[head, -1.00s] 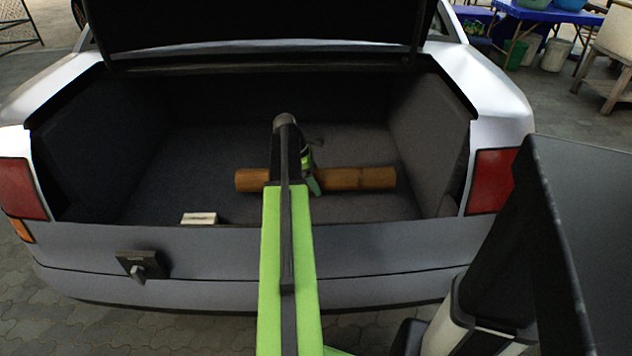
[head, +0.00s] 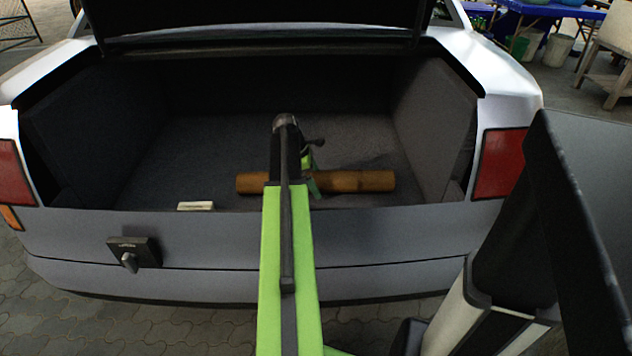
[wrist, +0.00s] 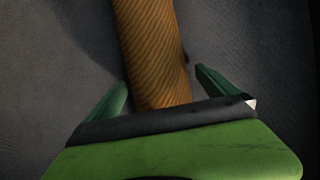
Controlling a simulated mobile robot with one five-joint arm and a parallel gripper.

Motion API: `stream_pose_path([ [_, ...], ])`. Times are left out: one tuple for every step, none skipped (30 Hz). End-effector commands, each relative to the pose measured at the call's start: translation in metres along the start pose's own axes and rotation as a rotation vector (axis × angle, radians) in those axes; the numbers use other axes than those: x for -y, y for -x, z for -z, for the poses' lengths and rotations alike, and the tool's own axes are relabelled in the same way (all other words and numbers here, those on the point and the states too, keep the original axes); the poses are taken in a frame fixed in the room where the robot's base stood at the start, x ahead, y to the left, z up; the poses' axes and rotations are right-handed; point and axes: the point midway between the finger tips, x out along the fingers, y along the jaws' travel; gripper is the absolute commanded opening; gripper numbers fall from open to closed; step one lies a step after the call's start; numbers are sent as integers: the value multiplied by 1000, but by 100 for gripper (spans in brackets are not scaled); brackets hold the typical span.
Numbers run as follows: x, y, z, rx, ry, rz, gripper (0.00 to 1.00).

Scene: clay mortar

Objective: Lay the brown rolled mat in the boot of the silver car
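The brown rolled mat (head: 355,181) lies across my gripper (head: 309,180), inside the outline of the open boot (head: 150,165) of the silver car (head: 200,233). A thin gap seems to show beside the right finger. A dark shadow lies on the grey lining beside the mat, so it appears held above the boot floor. My arm hides part of the mat in the head view.
A small pale block (head: 196,206) sits at the boot's front edge, left of my arm. The raised lid (head: 260,20) hangs over the back of the boot. Side walls bound it, with free floor to the left. A blue table (head: 545,8) stands far off at right.

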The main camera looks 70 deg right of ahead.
Motion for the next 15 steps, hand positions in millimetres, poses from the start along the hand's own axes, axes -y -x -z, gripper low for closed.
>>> stream_pose_path([
  [0, 0, 0, 0, 0, 0, 98],
  [0, 0, 0, 0, 0, 0, 98],
  [0, 0, 0, 0, 0, 0, 98],
  [0, 0, 0, -1, 0, 0, 98],
  [0, 0, 0, -1, 0, 0, 98],
  [0, 1, 0, -1, 0, 0, 98],
  [0, 2, 0, -1, 0, 0, 98],
  [0, 4, 0, -1, 0, 0, 98],
  [0, 7, -1, -1, 0, 0, 98],
  [0, 10, -1, -1, 0, 0, 98],
  [0, 14, -2, -1, 0, 0, 98],
  [0, 20, -2, -1, 0, 0, 98],
  [0, 26, -2, -1, 0, 0, 98],
  [0, 31, -3, -1, 0, 0, 98],
  [0, 40, -3, 0, 1, 0, 98],
])
